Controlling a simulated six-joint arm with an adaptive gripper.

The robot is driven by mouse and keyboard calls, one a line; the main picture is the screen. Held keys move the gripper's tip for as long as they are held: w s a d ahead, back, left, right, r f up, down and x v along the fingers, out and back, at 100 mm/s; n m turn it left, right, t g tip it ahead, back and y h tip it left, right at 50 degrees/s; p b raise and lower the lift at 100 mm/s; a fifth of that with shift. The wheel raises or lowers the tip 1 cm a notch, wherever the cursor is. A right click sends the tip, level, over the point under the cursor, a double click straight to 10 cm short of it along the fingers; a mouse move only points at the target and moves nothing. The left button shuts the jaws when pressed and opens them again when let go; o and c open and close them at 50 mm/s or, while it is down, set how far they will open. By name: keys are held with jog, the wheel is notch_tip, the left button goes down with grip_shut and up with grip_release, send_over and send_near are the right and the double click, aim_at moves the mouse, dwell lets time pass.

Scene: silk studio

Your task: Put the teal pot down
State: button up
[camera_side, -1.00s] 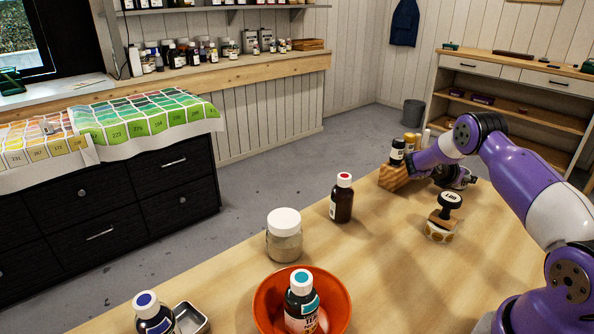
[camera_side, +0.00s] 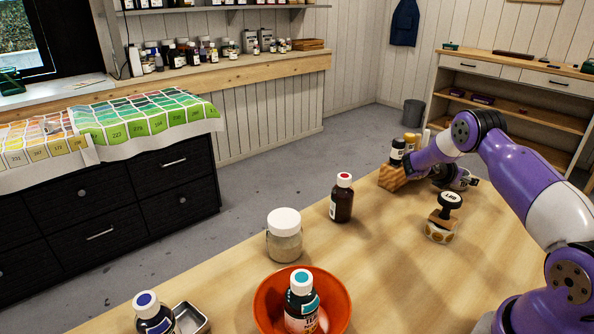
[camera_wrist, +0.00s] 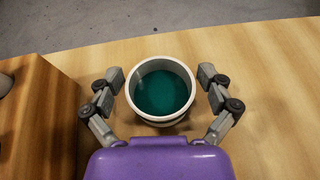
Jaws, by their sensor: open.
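The teal pot (camera_wrist: 161,91) is a round white-rimmed pot with teal liquid inside. In the wrist view it stands upright on the wooden table, between the fingers of my gripper (camera_wrist: 161,82). The fingers are open, with a gap on each side of the pot. In the side view my gripper (camera_side: 455,178) is at the far right of the table, and the pot is mostly hidden there by my arm and gripper.
A wooden block (camera_side: 391,178) holding bottles stands left of my gripper. A stamp (camera_side: 447,207) stands in front of it. A brown bottle (camera_side: 342,199), a jar (camera_side: 284,240) and an orange bowl (camera_side: 268,298) with a teal-labelled bottle (camera_side: 301,304) stand nearer the camera.

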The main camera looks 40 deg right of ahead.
jog(key=v, duration=1)
jog(key=shift+w+a, duration=0.1)
jog(key=shift+w+a+r, duration=0.1)
jog(key=shift+a+r, duration=0.15)
jog(key=shift+a, duration=0.05)
jog(key=w+a+r+m+t+y, duration=0.1)
jog(key=a+r+m+t+y, duration=0.15)
jog(key=a+r+m, duration=0.35)
jog(key=w+a+r+m+t+y, duration=0.1)
jog(key=a+r+m+t+y, duration=0.2)
jog(key=a, duration=0.4)
jog(key=s+a+r+m+t+y, duration=0.1)
jog(key=s+a+m+y, duration=0.2)
jog(key=a, duration=0.6)
jog(key=s+a+r+m+y, duration=0.2)
jog(key=s+a+m+y, duration=0.2)
jog(key=s+a, duration=0.4)
jog(key=shift+a+r+t+y, duration=0.2)
jog(key=shift+a+t+y, duration=0.2)
jog(key=shift+a, duration=0.45)
